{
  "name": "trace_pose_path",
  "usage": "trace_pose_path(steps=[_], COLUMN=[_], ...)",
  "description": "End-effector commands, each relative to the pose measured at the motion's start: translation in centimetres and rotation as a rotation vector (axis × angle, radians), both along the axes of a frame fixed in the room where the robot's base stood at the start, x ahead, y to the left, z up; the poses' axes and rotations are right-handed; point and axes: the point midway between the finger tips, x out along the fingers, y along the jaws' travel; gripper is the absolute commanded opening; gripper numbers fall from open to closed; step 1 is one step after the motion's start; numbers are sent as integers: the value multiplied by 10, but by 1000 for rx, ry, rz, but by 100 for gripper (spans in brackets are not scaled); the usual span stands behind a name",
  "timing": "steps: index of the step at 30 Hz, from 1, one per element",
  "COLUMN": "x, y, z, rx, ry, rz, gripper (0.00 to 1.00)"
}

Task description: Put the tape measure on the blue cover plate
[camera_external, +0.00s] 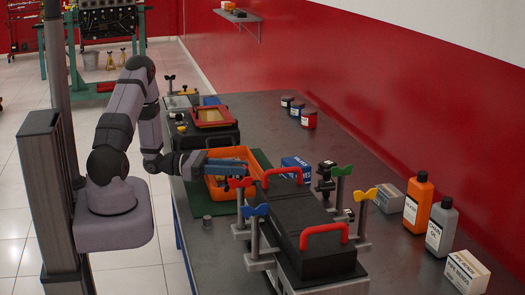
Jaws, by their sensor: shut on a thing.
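My gripper (228,168) is at the end of my outstretched arm, low over the orange tray (256,155) on the dark bench. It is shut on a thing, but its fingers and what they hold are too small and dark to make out. I cannot pick out the tape measure for certain anywhere in the view. I cannot clearly identify the blue cover plate either. A small blue piece (211,100) shows at the far left of the bench, partly hidden behind a tray with a reddish-brown rim.
A black engine block (318,238) with red handles stands in front, among posts with coloured T-handles. A blue box (297,163) is beside the orange tray. Bottles (418,200) and cartons line the right edge. The bench's middle back is clear.

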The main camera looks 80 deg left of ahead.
Motion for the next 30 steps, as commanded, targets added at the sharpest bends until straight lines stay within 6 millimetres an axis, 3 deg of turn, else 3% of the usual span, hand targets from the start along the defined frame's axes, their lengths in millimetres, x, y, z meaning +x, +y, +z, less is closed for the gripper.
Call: trace_pose_path(steps=[11, 12, 14, 26, 30], x=[0, 0, 0, 0, -9], y=[0, 0, 0, 0, 5], z=[-3, -3, -3, 1, 0], rx=[-1, 0, 0, 0, 0], ry=[-2, 0, 0, 0, 0], rz=[0, 0, 0, 0, 4], gripper=[0, 30, 44, 44, 44])
